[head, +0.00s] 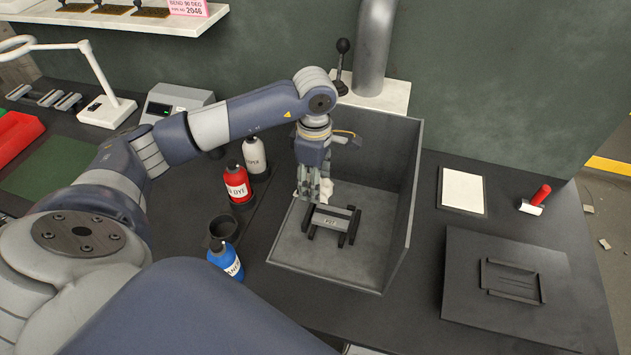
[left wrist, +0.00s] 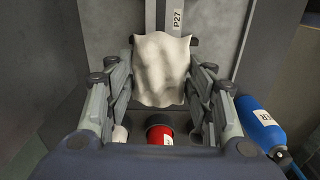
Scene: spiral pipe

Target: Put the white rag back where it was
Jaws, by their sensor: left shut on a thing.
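The white rag (head: 327,189) is a small pale cloth at the fingers of my left gripper (head: 315,192) in the head view. In the left wrist view the rag (left wrist: 160,70) hangs between the two fingers of the left gripper (left wrist: 160,92), which is shut on it. I cannot tell whether the rag touches the stand. My right gripper is in neither view.
Left of the box stand a red bottle (head: 237,187), a white bottle (head: 254,155), a blue bottle (head: 226,262) and an empty black holder (head: 222,228). Right of it lie a framed white sheet (head: 463,190), a red-handled tool (head: 537,200) and a dark plate (head: 520,290).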

